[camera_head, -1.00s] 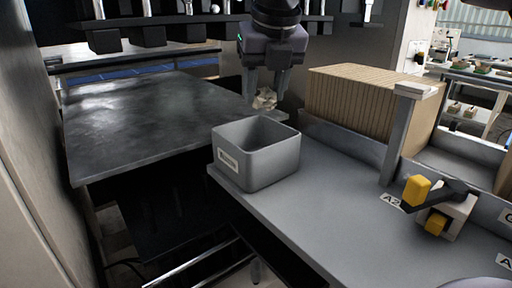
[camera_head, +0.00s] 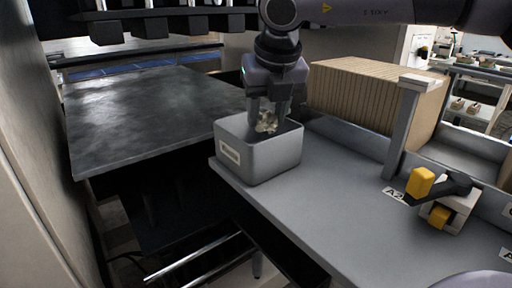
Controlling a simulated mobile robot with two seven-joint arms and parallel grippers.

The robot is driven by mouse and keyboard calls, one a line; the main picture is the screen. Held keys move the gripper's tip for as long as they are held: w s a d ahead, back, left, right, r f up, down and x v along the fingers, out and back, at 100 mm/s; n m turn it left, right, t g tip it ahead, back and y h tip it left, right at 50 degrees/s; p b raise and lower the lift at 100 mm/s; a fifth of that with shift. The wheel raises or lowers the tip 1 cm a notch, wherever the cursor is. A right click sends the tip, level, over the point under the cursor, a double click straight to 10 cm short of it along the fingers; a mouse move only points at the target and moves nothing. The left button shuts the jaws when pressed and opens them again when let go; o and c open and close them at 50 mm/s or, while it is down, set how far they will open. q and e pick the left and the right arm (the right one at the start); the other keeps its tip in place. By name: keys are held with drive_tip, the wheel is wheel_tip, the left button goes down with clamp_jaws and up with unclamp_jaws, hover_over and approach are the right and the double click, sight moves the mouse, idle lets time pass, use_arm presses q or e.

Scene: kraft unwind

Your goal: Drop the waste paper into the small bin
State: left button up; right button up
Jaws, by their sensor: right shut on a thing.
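The small bin (camera_head: 272,163) is a grey open-topped box with a white label, standing on the grey bench near its left edge. The waste paper (camera_head: 266,122) is a crumpled pale beige ball. My right gripper (camera_head: 267,127) points down over the bin and is shut on the waste paper. The paper is at about the height of the bin's rim, over its opening; I cannot tell how far inside it is. The bin's floor is hidden. My left gripper is not in view.
A stack of brown cardboard (camera_head: 372,97) stands behind a grey post (camera_head: 405,130). A yellow and black tape dispenser (camera_head: 441,196) sits on the bench at the right. A dark metal table (camera_head: 150,115) lies to the left. The bench front is clear.

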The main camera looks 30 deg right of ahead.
drive_tip(key=o, duration=1.1)
drive_tip(key=shift+r, duration=0.1)
drive_tip(key=b+v, duration=0.1)
drive_tip(key=v, duration=0.6)
drive_tip(key=shift+s, duration=0.1)
